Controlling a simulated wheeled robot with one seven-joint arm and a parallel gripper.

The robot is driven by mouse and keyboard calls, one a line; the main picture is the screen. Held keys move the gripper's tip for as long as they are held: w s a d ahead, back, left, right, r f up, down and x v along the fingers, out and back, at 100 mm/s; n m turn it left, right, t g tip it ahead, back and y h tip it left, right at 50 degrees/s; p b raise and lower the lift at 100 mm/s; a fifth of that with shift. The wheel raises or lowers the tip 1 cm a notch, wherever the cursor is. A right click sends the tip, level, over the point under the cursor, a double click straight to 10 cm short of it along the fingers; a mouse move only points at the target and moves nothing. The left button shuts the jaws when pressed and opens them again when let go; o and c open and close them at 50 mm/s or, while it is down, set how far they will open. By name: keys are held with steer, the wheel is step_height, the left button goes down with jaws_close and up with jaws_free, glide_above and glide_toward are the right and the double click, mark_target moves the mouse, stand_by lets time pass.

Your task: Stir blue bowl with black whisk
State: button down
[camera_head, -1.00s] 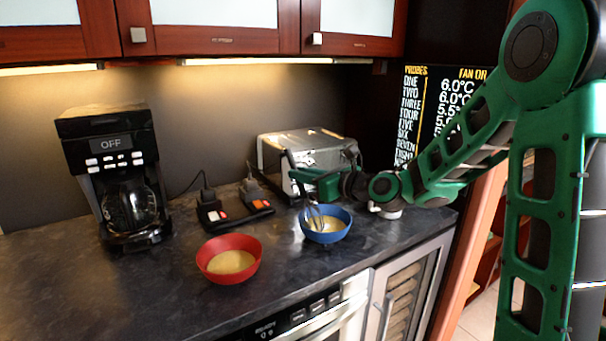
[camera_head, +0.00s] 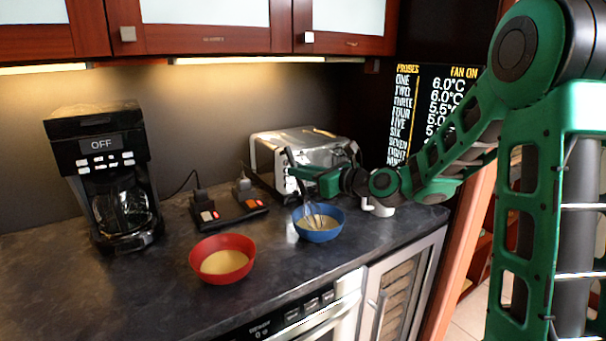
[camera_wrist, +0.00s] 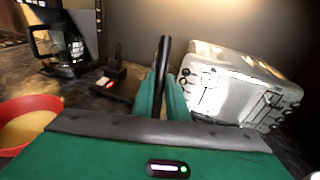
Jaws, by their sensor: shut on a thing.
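The blue bowl (camera_head: 318,234) stands on the dark counter near its right part, with a pale yellowish mixture inside. My gripper (camera_head: 297,172) is above the bowl, shut on the black handle of the whisk (camera_head: 292,170). The whisk is tilted, and its wire loops reach down into the blue bowl's mixture. In the wrist view the black handle (camera_wrist: 162,75) rises between my green fingers (camera_wrist: 162,98). The blue bowl is hidden in the wrist view.
A red bowl (camera_head: 222,275) with a similar mixture stands left of the blue bowl. Behind are a silver toaster (camera_head: 285,150), a black switch device (camera_head: 228,210) and a coffee maker (camera_head: 100,165). A white cup (camera_head: 380,207) is right of the bowl. Counter at front left is clear.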

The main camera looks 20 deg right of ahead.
mark_target(291, 154)
steer(key=shift+w+a+r, duration=0.35)
steer(key=shift+w+r, duration=0.15)
steer(key=shift+r, duration=0.6)
steer(key=shift+w+a+r, duration=0.3)
steer(key=shift+w+r, duration=0.2)
steer(key=shift+r, duration=0.6)
steer(key=shift+w+a+r, duration=0.35)
steer(key=shift+w+r, duration=0.15)
steer(key=shift+r, duration=0.6)
steer(key=shift+r, duration=1.95)
